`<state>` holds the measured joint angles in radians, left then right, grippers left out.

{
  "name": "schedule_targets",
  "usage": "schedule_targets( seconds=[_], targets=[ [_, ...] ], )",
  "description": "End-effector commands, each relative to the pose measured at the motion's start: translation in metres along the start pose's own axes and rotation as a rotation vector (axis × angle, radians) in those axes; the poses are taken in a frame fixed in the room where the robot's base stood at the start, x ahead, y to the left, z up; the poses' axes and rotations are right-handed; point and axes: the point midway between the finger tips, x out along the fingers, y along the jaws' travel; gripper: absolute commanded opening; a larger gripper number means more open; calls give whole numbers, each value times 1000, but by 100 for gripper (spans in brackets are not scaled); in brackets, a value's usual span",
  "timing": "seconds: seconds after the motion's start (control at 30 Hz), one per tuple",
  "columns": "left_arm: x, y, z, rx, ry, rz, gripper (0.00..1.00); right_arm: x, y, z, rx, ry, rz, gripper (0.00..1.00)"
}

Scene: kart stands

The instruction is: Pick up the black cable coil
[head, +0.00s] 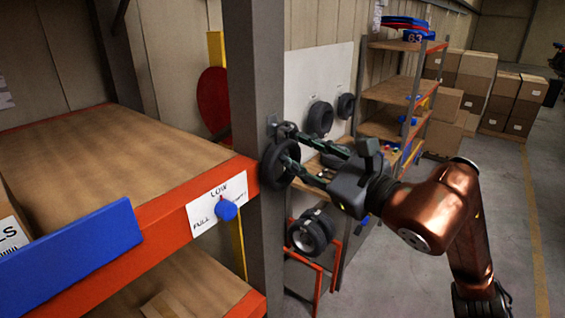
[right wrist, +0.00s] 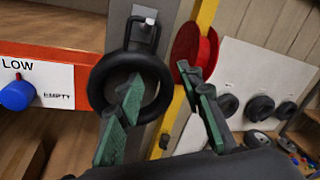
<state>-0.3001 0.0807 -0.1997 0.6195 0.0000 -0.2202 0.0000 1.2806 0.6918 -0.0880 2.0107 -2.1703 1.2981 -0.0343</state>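The black cable coil (head: 268,165) hangs on the grey post at the end of the shelf. In the right wrist view the coil (right wrist: 102,78) is a thick black ring, hanging below a dark loop on a small metal hook (right wrist: 149,22). My right gripper (head: 287,148) is at the coil with its fingers apart. In the right wrist view the gripper (right wrist: 160,78) has one green-padded finger over the ring's opening and the other to the right of the ring. I cannot tell whether either finger touches it. My left gripper is not in view.
The grey post (head: 256,70) stands directly behind the coil. An orange-edged shelf (head: 170,226) with a blue knob (head: 227,210) is to the left. A red reel (right wrist: 207,45), a white panel with dark wheels (right wrist: 262,72) and a tyre rack (head: 318,275) are close by.

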Motion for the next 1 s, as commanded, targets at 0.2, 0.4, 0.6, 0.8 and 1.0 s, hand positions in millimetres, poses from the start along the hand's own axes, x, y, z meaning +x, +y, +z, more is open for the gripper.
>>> schedule_targets(
  seconds=[0.2, 0.4, 0.6, 0.8, 1.0],
  targets=[
    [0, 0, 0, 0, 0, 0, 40, 0, 0, 0, 0, 0, 0, 17],
    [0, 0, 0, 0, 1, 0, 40, 0, 0, 1, 0, -1, 0, 4],
    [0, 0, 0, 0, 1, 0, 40, 0, 0, 1, 0, -1, 0, 0],
    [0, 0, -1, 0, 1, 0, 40, -1, 0, 2, 0, -3, -1, 0],
    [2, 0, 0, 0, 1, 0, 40, -1, -2, 4, -1, -3, -1, 0]
  ],
)
